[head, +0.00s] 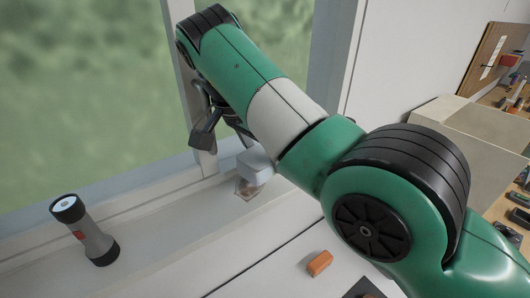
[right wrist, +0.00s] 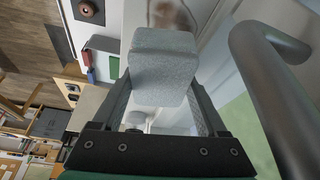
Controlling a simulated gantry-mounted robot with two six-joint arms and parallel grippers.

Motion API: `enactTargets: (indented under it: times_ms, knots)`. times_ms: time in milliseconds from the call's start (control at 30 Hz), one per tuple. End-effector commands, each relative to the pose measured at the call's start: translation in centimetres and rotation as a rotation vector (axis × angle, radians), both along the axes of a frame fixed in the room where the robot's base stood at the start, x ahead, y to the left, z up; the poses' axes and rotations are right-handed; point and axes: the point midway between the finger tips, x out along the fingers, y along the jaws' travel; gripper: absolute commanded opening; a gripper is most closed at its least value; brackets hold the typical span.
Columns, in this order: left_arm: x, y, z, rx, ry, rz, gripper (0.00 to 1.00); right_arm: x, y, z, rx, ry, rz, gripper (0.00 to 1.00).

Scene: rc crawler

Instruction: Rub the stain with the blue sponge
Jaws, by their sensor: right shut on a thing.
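My right gripper (right wrist: 163,88) is shut on a pale blue-grey sponge (right wrist: 162,58), held between its two fingers. In the head view the sponge (head: 256,164) is beside the window frame, just above the sill, with the gripper mostly hidden behind my arm. The brown stain (head: 246,189) is on the pale sill directly below the sponge, partly covered by it. The stain also shows at the top of the right wrist view (right wrist: 170,14), just beyond the sponge. I cannot tell whether the sponge touches it. My left gripper is not in view.
A grey flashlight (head: 86,231) stands on the sill at the left. An orange block (head: 320,263) lies on the white surface at the lower middle. A dark grey window handle (head: 206,131) is close to my right gripper. A cardboard-coloured box (head: 470,118) stands at the right.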

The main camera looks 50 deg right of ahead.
Motion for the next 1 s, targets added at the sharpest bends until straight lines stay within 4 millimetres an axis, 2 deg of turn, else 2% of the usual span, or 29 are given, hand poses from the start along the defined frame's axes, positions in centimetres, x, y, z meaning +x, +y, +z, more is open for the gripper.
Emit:
enactTargets:
  times_ms: [33,100,467,767,1000]
  knots:
    - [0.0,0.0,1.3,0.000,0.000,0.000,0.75,0.0,-0.1,1.3,0.000,-0.001,-0.002,0.00]
    - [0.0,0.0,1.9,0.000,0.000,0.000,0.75,0.0,-0.1,2.0,-0.001,-0.002,-0.004,0.00]
    - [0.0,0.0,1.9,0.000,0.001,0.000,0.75,-0.1,-0.3,2.2,-0.001,-0.004,-0.006,0.00]
    - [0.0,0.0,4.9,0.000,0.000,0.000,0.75,-0.1,-0.3,5.2,-0.002,-0.004,-0.007,0.00]
    - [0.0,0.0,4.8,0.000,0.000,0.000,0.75,-0.1,-0.3,5.1,-0.002,-0.004,-0.007,0.00]
